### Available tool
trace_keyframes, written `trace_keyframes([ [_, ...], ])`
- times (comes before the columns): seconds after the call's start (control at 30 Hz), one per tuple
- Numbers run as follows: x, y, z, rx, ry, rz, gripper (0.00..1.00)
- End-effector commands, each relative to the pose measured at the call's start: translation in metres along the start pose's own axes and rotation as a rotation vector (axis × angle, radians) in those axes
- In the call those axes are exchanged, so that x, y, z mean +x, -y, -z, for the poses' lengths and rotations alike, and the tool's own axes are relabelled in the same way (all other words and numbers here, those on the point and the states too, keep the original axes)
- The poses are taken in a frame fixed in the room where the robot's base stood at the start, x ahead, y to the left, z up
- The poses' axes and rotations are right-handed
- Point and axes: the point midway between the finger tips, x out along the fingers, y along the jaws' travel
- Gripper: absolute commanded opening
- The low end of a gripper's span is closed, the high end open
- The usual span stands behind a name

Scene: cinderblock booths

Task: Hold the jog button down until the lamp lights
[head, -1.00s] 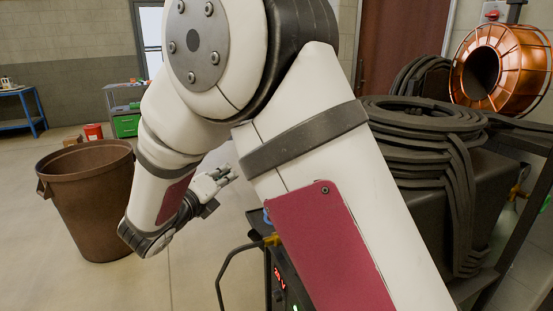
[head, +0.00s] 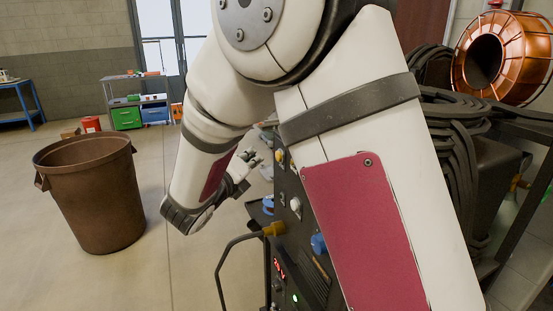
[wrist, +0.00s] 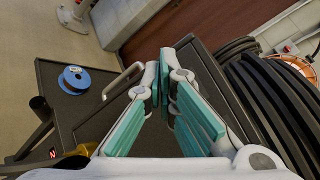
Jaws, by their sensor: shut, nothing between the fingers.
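A dark machine with a control panel (head: 290,240) stands partly behind my arm in the head view. The panel carries a yellow part (head: 279,157), a white round knob or button (head: 295,204), a blue connector (head: 318,243), red digits (head: 279,268) and a small green light (head: 295,298). I cannot tell which part is the jog button or which is its lamp. My gripper (head: 247,160) is just left of the panel, apparently apart from it. In the wrist view, my gripper (wrist: 163,88) is shut and empty, with the machine's dark top (wrist: 110,120) beyond it.
A yellow plug (head: 273,229) with a black cable sticks out leftward from the panel. A blue spool (wrist: 75,79) lies on a dark surface. A brown bin (head: 92,195) stands left. Coiled hoses (head: 455,130) and a copper wire spool (head: 500,55) are at right.

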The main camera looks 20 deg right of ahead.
Motion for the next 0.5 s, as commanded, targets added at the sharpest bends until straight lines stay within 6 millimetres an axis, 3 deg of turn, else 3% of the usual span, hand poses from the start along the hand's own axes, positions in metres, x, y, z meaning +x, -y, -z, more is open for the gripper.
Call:
trace_keyframes([
  [0.2, 0.012, 0.009, 0.009, 0.0, -0.002, 0.0, 0.0],
  [0.5, 0.015, 0.011, 0.011, 0.0, -0.001, 0.0, 0.0],
])
